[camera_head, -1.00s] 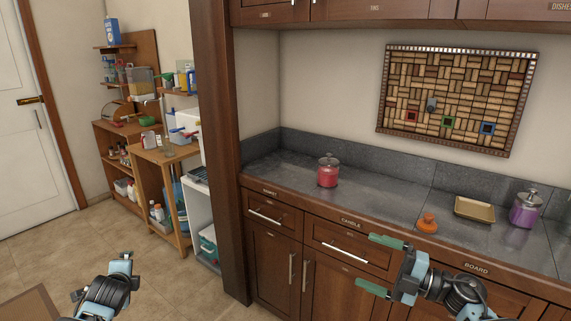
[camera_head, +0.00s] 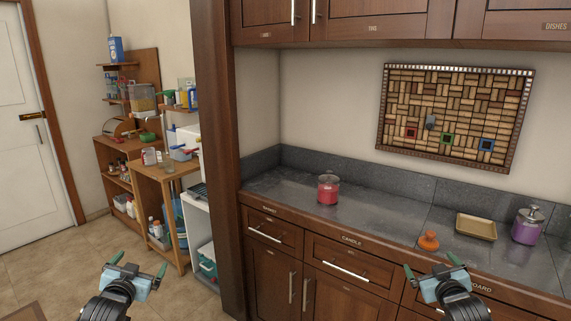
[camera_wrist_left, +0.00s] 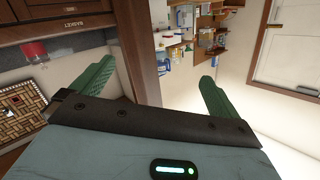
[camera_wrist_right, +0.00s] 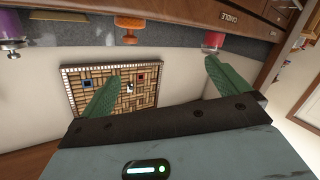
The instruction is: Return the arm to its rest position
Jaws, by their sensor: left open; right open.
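My left gripper (camera_head: 138,268) is low at the left of the head view, in front of the floor, its green fingers apart and pointing up. It is open and empty, and its fingers also show in the left wrist view (camera_wrist_left: 150,85). My right gripper (camera_head: 431,271) is low at the right of the head view, in front of the cabinet drawers. It is open and empty, and its fingers show apart in the right wrist view (camera_wrist_right: 158,80). Neither gripper touches anything.
The grey counter (camera_head: 375,215) holds a red jar (camera_head: 328,189), an orange object (camera_head: 428,241), a tan tray (camera_head: 476,227) and a purple jar (camera_head: 527,226). A cork board (camera_head: 455,115) hangs above. Wooden shelving (camera_head: 160,190) stands left beyond open floor (camera_head: 60,275).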

